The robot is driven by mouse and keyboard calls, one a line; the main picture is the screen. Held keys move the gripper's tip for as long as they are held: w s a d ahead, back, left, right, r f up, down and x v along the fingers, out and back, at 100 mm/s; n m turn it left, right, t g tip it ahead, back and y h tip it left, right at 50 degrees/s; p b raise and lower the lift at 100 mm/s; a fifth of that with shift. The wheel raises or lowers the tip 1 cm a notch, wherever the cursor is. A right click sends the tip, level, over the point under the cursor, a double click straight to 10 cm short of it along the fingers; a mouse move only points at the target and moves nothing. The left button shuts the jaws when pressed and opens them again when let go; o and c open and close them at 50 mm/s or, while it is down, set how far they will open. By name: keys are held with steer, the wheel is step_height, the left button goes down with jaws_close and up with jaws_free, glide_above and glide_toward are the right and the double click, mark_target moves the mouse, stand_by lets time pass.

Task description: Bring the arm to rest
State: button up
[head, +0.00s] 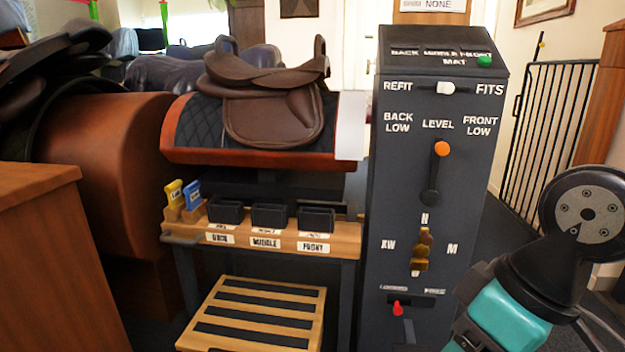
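My arm shows at the lower right of the head view, with a teal link and a round dark joint with a bolted grey face. My gripper's fingers are not in view, so what they hold, if anything, cannot be seen. The arm's visible part stands in front of the right side of the dark control panel (400,215). I cannot tell whether they touch.
A brown saddle (275,115) sits on a dark quilted pad over a stand. Below are three black bins (270,215), a yellow tag (175,193), a blue tag (193,192) and a slatted step (257,312). A black gate (550,110) stands behind right.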

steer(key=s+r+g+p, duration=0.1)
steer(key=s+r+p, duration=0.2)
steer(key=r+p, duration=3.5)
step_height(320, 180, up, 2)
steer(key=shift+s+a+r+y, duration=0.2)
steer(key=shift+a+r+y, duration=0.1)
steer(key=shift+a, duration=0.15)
